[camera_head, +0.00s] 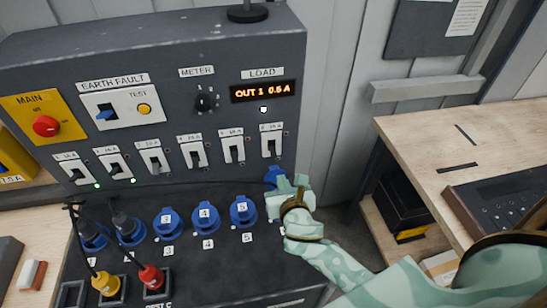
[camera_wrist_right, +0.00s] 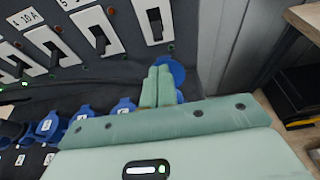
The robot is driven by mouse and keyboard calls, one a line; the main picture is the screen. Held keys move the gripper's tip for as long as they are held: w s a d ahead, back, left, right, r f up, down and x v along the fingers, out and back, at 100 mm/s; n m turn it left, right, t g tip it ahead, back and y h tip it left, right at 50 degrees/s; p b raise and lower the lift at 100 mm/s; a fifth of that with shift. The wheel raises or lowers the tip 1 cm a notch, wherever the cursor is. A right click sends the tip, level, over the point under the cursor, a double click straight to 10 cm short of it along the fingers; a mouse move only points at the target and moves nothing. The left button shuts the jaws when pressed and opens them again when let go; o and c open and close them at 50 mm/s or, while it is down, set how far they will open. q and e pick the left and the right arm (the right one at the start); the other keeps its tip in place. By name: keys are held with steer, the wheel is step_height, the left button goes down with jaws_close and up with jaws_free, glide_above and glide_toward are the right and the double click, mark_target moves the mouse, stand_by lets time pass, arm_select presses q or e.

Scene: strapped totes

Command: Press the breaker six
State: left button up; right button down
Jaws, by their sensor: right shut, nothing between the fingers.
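Breaker six (camera_head: 271,142) is the rightmost white-framed switch in the breaker row on the dark panel. It also shows at the top of the wrist view (camera_wrist_right: 153,22), with a dark toggle. I cannot tell for sure which way its toggle is set. My right gripper (camera_head: 284,186) is below breaker six, in front of the rightmost blue socket. Its fingers are together and empty in the wrist view (camera_wrist_right: 158,82), apart from the breaker. The gripper hides much of that socket. My left gripper is not in view.
Breaker five (camera_head: 232,148) stands just left of breaker six. The load display (camera_head: 263,91) above reads OUT 1 0.6 A. Small green lights glow by the two leftmost breakers. Blue sockets (camera_head: 205,217) line the lower ledge. A wooden bench (camera_head: 440,140) stands at right.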

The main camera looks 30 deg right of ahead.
mark_target(276, 170)
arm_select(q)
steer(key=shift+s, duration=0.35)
arm_select(e)
steer(key=shift+s, duration=0.1)
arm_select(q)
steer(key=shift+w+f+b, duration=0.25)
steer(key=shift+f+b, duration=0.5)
arm_select(e)
steer(key=x, duration=1)
steer(key=shift+d, duration=0.1)
